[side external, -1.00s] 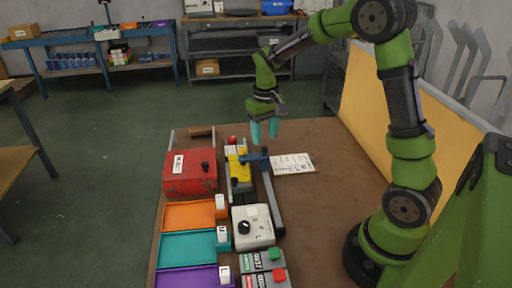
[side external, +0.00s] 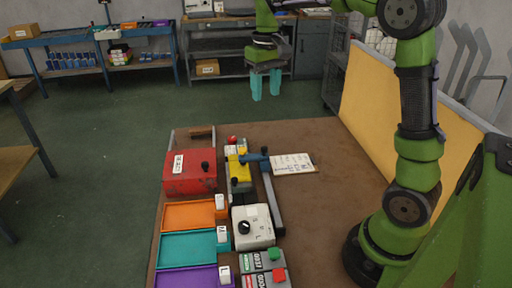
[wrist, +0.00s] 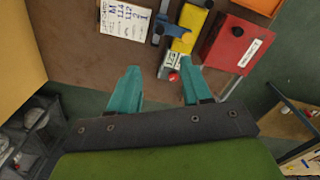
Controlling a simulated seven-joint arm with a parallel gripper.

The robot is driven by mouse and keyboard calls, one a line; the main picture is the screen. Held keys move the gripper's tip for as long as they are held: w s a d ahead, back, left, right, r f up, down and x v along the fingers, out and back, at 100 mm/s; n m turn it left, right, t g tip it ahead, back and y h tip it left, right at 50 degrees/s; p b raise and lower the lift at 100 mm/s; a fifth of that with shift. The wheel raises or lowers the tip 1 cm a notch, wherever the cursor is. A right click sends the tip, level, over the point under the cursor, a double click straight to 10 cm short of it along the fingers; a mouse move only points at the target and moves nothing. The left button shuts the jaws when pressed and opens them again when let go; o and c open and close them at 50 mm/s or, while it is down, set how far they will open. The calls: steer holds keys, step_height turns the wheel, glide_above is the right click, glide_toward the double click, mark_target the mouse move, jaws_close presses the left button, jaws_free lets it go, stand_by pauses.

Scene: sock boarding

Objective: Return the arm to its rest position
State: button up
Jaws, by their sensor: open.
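My gripper (side external: 265,84) has two teal fingers and a green arm. In the side external view it hangs in the air, high above and beyond the far edge of the brown work table (side external: 330,150). In the wrist view the gripper (wrist: 160,90) has its fingers wide apart with nothing between them. It is open and empty, clear of everything on the table.
On the table are a red box (side external: 190,172), a yellow part (side external: 238,172) with a blue clamp (side external: 256,160), a paper sheet (side external: 293,164), a white dial box (side external: 252,227), and orange (side external: 188,214), teal (side external: 187,249) and purple (side external: 187,280) trays. A yellow panel (side external: 385,110) stands at right.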

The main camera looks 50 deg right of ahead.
steer(key=s+a+f+t+y, duration=0.1)
steer(key=s+a+t+y, duration=0.1)
steer(key=s+a+t, duration=0.5)
steer(key=s+a, duration=0.6)
steer(key=s, duration=0.2)
steer(key=shift+s, duration=0.3)
